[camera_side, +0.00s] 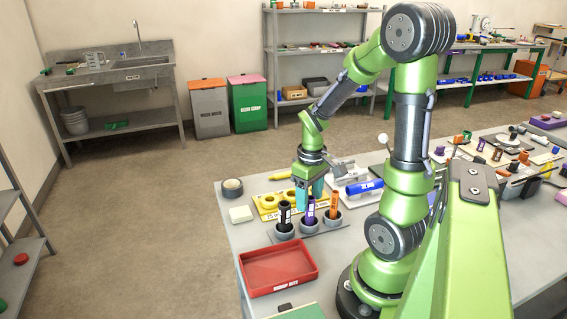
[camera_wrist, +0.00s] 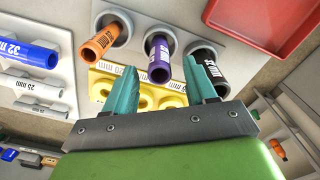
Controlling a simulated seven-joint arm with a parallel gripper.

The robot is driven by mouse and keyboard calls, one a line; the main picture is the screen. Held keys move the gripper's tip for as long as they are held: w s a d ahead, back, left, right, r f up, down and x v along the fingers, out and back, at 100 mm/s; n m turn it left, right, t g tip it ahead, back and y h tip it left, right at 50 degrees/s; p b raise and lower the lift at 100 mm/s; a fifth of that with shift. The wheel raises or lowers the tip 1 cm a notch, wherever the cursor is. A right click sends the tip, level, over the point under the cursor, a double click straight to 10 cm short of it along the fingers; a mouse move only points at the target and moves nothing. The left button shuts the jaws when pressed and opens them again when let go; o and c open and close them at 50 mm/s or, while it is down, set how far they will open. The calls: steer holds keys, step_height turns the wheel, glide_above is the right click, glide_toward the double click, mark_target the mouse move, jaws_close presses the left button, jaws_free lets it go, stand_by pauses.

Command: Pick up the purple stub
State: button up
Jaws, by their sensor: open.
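The purple stub (camera_side: 310,212) stands in the middle grey cup of a row of three, between a black stub (camera_side: 284,214) and an orange stub (camera_side: 333,208). My gripper (camera_side: 310,196) is just above the purple stub in the side view, and its teal fingers partly overlap the row. In the wrist view my gripper (camera_wrist: 161,68) is open, with one finger on each side of the purple stub (camera_wrist: 159,62). The right finger overlaps the black stub (camera_wrist: 207,68). The orange stub (camera_wrist: 103,40) is left of the fingers. Contact with the purple stub cannot be told.
A yellow block with holes (camera_side: 267,203) lies behind the row. A red tray (camera_side: 278,269) sits in front. A blue pipe (camera_side: 365,187) lies on a grey holder to the right. A dark tape roll (camera_side: 232,187) is at the left table edge.

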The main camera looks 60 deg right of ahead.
mark_target(310, 209)
steer(key=f, duration=0.4)
steer(key=shift+s+a+f, duration=0.1)
steer(key=shift+s+f, duration=0.1)
steer(key=shift+f, duration=0.05)
steer(key=shift+c, duration=0.2)
jaws_close()
